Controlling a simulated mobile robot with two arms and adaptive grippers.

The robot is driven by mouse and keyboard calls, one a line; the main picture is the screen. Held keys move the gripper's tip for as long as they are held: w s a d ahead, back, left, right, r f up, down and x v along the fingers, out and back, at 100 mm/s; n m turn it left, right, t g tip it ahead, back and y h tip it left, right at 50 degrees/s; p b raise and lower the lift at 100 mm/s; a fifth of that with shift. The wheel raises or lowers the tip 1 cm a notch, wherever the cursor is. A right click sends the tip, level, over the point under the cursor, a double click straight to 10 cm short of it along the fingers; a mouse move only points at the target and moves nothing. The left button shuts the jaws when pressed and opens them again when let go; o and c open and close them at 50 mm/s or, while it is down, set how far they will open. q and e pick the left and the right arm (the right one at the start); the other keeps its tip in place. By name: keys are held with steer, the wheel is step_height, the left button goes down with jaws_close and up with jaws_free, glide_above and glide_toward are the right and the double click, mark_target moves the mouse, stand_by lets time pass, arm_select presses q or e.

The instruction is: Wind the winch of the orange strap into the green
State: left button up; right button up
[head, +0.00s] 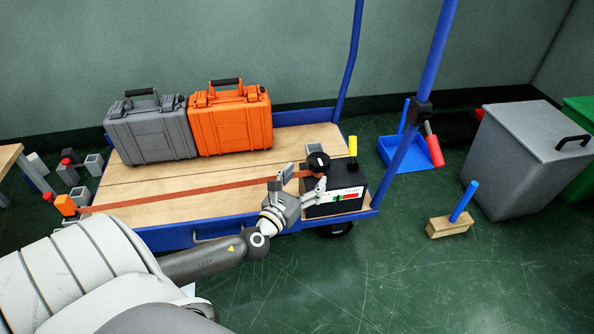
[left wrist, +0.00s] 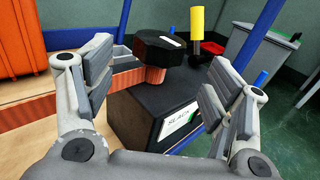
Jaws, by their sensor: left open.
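The winch (head: 350,203) is a black box at the right front corner of the cart, with a black knob (head: 318,161) on top and a yellow-gripped handle (head: 352,146). Its front gauge (head: 337,197) has white, green and red parts; the pointer is too small to read. The orange strap (head: 190,193) runs from the left end of the cart to the winch. My left gripper (head: 302,183) is open at the winch's left side. In the left wrist view its fingers (left wrist: 162,85) stand apart on either side of the knob (left wrist: 158,48), not closed on it. A "SLACK" label (left wrist: 180,122) shows there.
A grey case (head: 150,135) and an orange case (head: 231,125) stand on the wooden cart deck (head: 120,187). A blue dustpan (head: 405,152), a brush (head: 452,222) and a grey bin (head: 515,160) are to the right.

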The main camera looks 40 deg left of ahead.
arm_select(q)
steer(key=shift+s+d, duration=0.15)
steer(key=shift+s, duration=0.85)
steer(key=shift+s+d, duration=0.1)
steer(key=shift+s, duration=0.85)
steer(key=shift+d, duration=0.1)
